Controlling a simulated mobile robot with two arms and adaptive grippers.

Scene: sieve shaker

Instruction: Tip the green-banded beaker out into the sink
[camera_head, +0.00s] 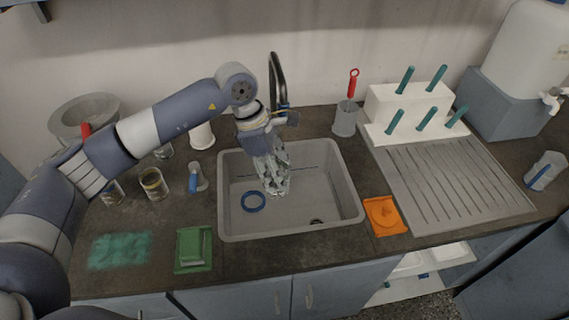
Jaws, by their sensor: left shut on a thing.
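My left gripper (275,183) reaches down over the grey sink (225,175), near its middle. It is shut on a clear, glassy thing, which looks like a beaker but is mostly hidden by the fingers. I cannot make out a green band on it, nor its tilt or contents. A blue ring (253,201) shows in the sink, left of the gripper. My right gripper is not in view.
Left of the sink stand a yellow-banded beaker (153,184) and a blue-marked vessel (197,181). A green tray (193,250) is in front. An orange item (384,215), a ribbed drainboard (450,185) and a white rack (405,108) are right. A black tap (276,75) rises behind.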

